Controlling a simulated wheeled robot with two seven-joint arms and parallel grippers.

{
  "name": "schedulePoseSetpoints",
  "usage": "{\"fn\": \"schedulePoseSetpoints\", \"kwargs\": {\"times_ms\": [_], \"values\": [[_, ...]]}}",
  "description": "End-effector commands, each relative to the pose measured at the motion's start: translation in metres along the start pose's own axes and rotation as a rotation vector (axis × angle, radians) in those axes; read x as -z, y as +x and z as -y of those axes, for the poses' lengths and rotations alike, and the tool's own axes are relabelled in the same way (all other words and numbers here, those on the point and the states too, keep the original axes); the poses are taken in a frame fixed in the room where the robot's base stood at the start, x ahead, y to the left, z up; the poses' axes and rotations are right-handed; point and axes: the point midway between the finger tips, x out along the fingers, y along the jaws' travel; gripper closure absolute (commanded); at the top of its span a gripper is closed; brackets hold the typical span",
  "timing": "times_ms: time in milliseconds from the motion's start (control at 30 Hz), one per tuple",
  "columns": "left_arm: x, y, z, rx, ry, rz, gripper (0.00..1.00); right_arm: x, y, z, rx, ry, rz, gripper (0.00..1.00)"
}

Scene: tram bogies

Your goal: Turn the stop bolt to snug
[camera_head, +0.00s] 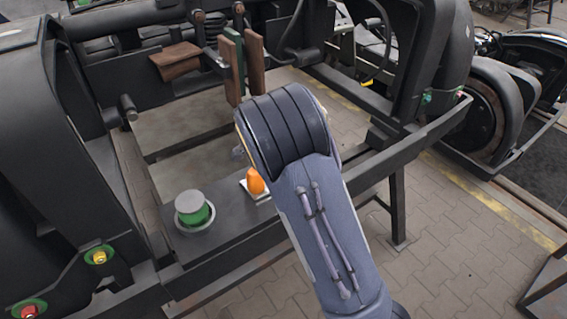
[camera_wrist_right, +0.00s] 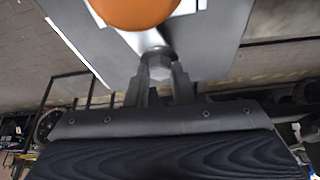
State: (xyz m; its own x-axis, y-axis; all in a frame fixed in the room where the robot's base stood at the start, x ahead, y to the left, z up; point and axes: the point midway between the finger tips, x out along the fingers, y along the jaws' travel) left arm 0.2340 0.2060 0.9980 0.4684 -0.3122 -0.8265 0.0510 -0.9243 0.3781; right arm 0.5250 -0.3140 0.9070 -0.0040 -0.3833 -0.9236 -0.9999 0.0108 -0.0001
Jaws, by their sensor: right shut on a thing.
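The stop bolt (camera_wrist_right: 159,62) shows in the right wrist view as a grey hex head with a pale shank or washer behind it. My right gripper (camera_wrist_right: 159,80) is shut on this head, with one dark finger on each side. In the head view my right arm comes up from the bottom right and covers the gripper and most of the bolt area. I cannot tell from these frames how far the bolt is turned in. My left gripper is in neither view.
An orange knob-like part (camera_head: 255,181) on a white plate sits close to my right arm; it also shows in the wrist view (camera_wrist_right: 135,9). A green and grey round part (camera_head: 193,211) stands on the dark frame beam (camera_head: 228,222). Brown blocks (camera_head: 233,68) hang behind.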

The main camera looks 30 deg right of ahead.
Motion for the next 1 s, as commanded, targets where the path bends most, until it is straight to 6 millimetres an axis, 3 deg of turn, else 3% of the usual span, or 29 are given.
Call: {"fn": "schedulePoseSetpoints", "kwargs": {"times_ms": [267,300,467,767,1000], "values": [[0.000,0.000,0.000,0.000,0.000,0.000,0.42,-0.001,0.000,0.000,0.001,0.001,0.002,1.00],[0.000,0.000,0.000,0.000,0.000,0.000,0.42,-0.001,0.000,0.000,0.001,0.001,0.002,0.78],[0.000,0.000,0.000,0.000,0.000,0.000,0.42,0.000,0.000,0.000,0.001,0.000,0.001,0.57],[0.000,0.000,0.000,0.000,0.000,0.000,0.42,0.000,-0.002,0.000,0.001,0.000,0.001,0.57],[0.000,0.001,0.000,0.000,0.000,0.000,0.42,-0.001,-0.035,0.001,0.006,0.000,0.002,0.57]]}}
